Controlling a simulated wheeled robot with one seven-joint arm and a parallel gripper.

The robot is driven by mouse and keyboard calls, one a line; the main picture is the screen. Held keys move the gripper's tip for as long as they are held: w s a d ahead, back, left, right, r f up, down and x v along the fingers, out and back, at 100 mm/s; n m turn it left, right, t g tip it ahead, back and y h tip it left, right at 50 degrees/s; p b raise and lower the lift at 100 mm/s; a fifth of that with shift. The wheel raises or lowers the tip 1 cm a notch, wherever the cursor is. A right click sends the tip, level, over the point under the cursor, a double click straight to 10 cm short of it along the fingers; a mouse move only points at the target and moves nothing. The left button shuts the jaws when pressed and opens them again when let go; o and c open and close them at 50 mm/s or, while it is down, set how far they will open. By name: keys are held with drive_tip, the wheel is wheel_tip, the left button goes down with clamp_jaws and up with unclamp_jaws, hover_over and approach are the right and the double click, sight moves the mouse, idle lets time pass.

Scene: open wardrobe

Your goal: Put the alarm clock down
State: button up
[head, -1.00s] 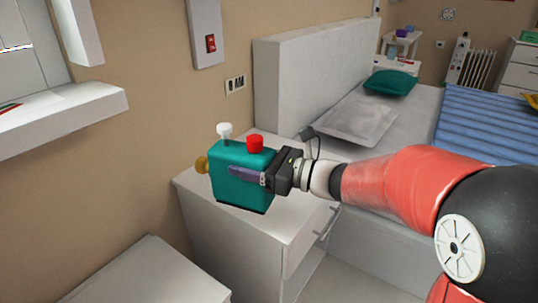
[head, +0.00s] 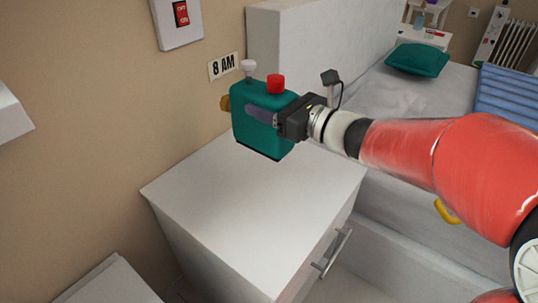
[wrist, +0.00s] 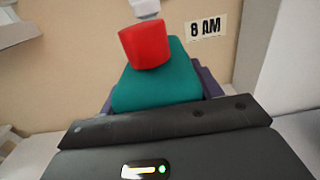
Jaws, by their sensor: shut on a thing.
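The alarm clock (head: 275,142) is a teal box with a red knob and a white knob on top and a yellow-brown part on its left side. My gripper (head: 262,114) is shut on it, with one purple finger across its near face. The clock looks upright and appears held above the back part of the white nightstand (head: 235,215). In the wrist view the teal top of the clock (wrist: 157,85) and its red knob fill the middle. The clock's far side is hidden.
The nightstand top is bare. An "8 AM" sign (head: 223,66) is on the wall behind, below a red switch (head: 181,13). The bed (head: 395,110) with a teal pillow (head: 417,60) stands to the right. Another white surface (head: 110,282) is at the lower left.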

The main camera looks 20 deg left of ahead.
sight(271, 152)
wheel_tip(271, 152, down, 12)
drive_tip(key=shift+f+b, duration=0.25)
drive_tip(key=shift+b, duration=0.35)
drive_tip(key=o, duration=1.5)
drive_tip(key=shift+f, duration=0.2)
drive_tip(key=shift+d+r, duration=0.1)
drive_tip(key=shift+r, duration=0.05)
